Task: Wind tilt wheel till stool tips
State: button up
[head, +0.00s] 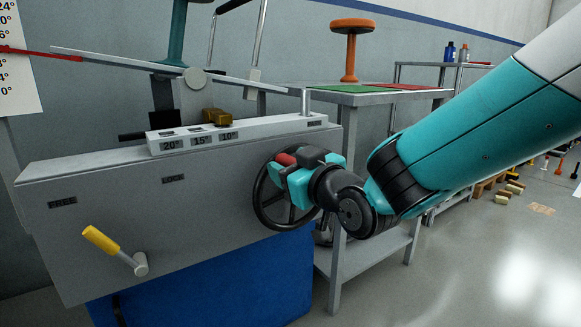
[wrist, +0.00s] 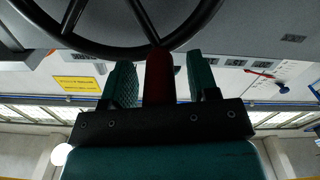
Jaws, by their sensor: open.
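The tilt wheel (head: 262,208), a dark spoked wheel, is on the grey machine's front, at its right end. Its red handle (head: 286,159) is at the upper rim. My gripper (head: 294,172) is at the handle with its jaws open. In the wrist view, the red handle (wrist: 160,80) stands between the two teal fingers, with a gap on each side. The wheel rim (wrist: 105,52) crosses the top of that view. The teal stool (head: 177,35) is on the tilting platform (head: 120,58), which slopes down to the right. The stool's top is cut off.
A brass block (head: 215,117) sits by the 10° mark on the white angle rail (head: 240,131). A yellow-handled lever (head: 102,241) is on the machine's front. An orange stool (head: 351,48) stands on the side table (head: 372,98).

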grip_shut()
jog(key=m, duration=0.1)
jog(key=w+d+m, duration=0.1)
jog(key=shift+d+r+m, duration=0.25)
jog(key=shift+r+m, duration=0.05)
jog(key=shift+r, duration=0.1)
grip_release()
jog(key=shift+s, duration=0.1)
jog(key=b+v, duration=0.8)
jog(key=v, duration=0.9)
jog(key=shift+s+d, duration=0.1)
jog(key=shift+d, duration=0.05)
